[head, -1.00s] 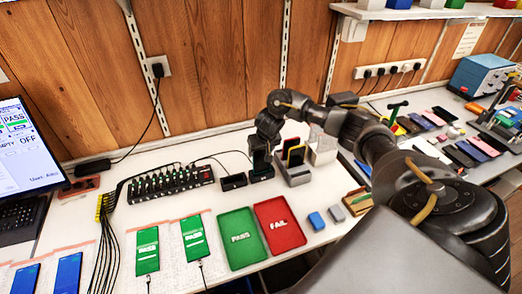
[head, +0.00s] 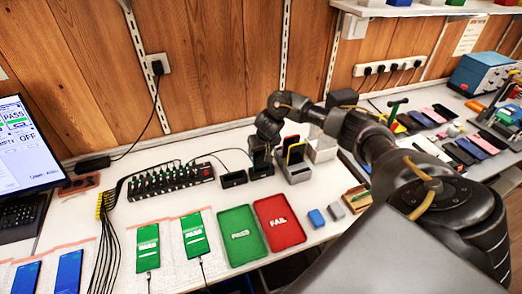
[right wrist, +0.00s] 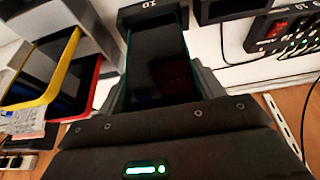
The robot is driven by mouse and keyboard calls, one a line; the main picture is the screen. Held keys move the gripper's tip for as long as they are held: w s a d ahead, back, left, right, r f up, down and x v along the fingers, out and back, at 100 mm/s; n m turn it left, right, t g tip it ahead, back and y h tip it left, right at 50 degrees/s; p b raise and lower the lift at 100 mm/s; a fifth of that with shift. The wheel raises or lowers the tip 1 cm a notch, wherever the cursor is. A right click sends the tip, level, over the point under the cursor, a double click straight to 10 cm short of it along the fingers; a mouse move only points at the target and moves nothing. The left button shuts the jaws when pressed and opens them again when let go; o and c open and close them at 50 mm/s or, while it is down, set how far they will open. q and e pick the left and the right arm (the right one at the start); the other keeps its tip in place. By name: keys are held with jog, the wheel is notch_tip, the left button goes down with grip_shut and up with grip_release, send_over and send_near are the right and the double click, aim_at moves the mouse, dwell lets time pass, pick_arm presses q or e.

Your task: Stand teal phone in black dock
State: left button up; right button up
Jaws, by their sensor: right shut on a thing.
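The teal phone (right wrist: 157,62) shows in the right wrist view with a dark screen and thin teal edges. My right gripper (right wrist: 160,85) is shut on it, with a finger along each side. The phone's far end meets a black dock (right wrist: 150,13) with a small white label at the top of that view. I cannot tell whether it is fully seated. In the head view my right gripper (head: 260,160) points down over the black dock (head: 262,172), and the phone is mostly hidden by it. My left gripper is not in view.
An empty black dock (head: 234,179) stands just left. A grey rack (head: 293,171) with yellow- and red-edged phones stands close right. A cabled hub (head: 170,181) lies further left. Green PASS (head: 241,252) and red FAIL (head: 297,234) trays lie in front.

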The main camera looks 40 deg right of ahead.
jog(key=shift+f, duration=0.1)
jog(key=shift+f, duration=0.55)
jog(key=o, duration=1.2)
notch_tip(320, 180, up, 7)
jog(key=p, duration=0.9)
dwell(0.4)
